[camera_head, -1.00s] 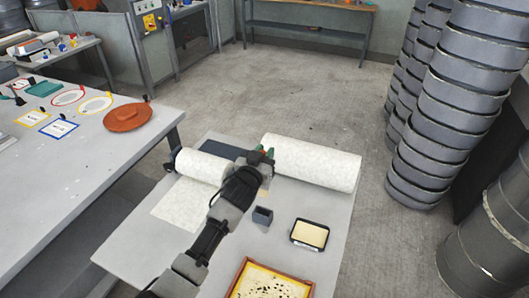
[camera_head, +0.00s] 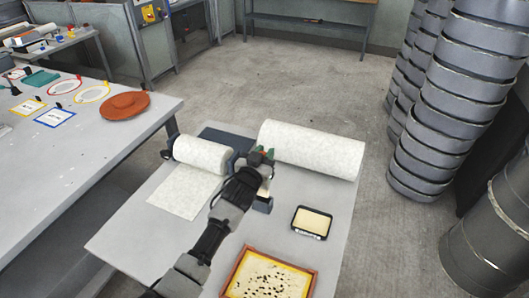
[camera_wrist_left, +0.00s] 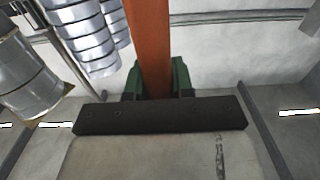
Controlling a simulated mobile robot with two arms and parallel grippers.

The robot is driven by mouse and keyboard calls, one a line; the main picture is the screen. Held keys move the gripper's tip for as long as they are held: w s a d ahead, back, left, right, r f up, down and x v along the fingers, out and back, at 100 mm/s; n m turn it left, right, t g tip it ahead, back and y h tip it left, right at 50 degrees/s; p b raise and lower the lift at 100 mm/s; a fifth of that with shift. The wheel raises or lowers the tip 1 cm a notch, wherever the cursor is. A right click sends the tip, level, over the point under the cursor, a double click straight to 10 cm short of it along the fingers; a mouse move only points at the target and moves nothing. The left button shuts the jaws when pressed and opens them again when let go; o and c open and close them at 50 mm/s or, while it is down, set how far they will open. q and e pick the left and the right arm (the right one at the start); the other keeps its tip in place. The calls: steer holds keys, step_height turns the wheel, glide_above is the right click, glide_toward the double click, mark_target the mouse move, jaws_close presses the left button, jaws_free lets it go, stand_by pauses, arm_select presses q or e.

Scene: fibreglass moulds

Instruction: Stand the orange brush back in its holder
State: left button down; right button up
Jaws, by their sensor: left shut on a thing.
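My left gripper (camera_head: 262,154) is shut on the orange brush, and only a small orange part shows between its green fingertips in the head view. In the left wrist view the brush's orange handle (camera_wrist_left: 150,45) stands between the green fingertips (camera_wrist_left: 157,80). A pale patch, perhaps the bristles, shows below the gripper, partly hidden by the wrist. The small dark grey holder (camera_head: 262,206) is on the table just below this patch in the picture. I cannot tell whether the brush is in it or only above or behind it. My right gripper is not in view.
Two white fibre rolls (camera_head: 312,149) (camera_head: 202,153) lie behind the gripper. A black-rimmed tray (camera_head: 312,222) is right of the holder, and an orange-framed tray (camera_head: 235,285) is in front. A second table (camera_head: 70,165) with an orange disc stands left.

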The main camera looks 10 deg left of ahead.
arm_select(q)
step_height(320, 180, down, 5)
steer(key=b, duration=0.3)
steer(key=shift+f+b, duration=0.15)
steer(key=shift+b, duration=0.15)
steer(key=shift+f, duration=0.2)
steer(key=shift+f+b, duration=0.3)
steer(key=shift+b, duration=0.05)
stand_by(0.6)
steer(key=c, duration=0.9)
jaws_free()
